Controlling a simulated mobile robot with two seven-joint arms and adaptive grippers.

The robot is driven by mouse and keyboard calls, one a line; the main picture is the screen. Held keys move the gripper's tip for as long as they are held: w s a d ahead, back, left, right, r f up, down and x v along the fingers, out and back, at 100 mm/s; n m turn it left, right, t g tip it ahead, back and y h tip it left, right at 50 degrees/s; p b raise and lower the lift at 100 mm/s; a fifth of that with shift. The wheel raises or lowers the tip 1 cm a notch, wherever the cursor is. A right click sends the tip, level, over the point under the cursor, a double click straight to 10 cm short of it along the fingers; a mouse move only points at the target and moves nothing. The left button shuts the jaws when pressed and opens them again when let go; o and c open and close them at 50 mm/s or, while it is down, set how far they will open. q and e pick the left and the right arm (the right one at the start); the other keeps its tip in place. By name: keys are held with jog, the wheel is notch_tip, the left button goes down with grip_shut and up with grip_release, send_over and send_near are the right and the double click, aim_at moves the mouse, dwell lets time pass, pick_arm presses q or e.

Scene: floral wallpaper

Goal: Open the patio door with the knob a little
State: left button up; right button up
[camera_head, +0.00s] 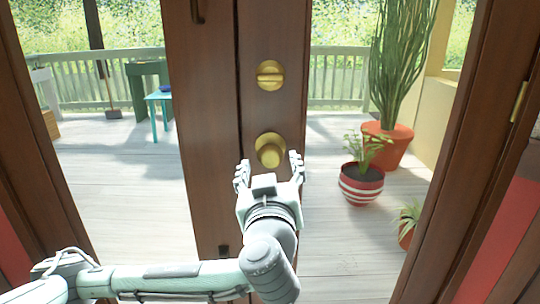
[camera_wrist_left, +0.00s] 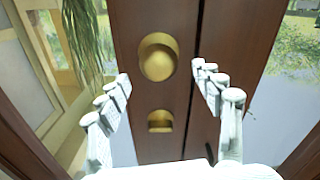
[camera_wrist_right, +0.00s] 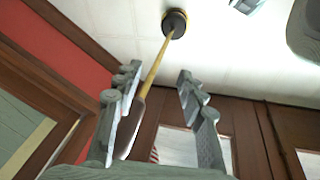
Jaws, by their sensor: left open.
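The patio door (camera_head: 209,135) is dark brown wood with glass panes, and its edge stile stands against a neighbouring stile. A round brass knob (camera_head: 270,150) sits on the stile, with a brass lock turn (camera_head: 269,75) above it. My left gripper (camera_head: 268,165) is open in front of the knob, one finger low on each side. In the left wrist view the knob (camera_wrist_left: 157,57) lies just beyond the gap between the open fingers (camera_wrist_left: 161,80); I cannot tell whether they touch it. My right gripper (camera_wrist_right: 159,72) shows only in its wrist view, open and empty.
Through the glass is a wooden deck with a railing (camera_head: 335,80), a teal table (camera_head: 158,97), a tall plant in an orange pot (camera_head: 388,146) and a striped pot (camera_head: 361,187). A brown frame (camera_head: 470,130) stands at right. A yellow rod (camera_wrist_right: 155,65) shows beyond my right gripper.

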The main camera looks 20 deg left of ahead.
aim_at(270, 158)
pick_arm(q)
jog(key=shift+x, duration=2.15)
grip_shut()
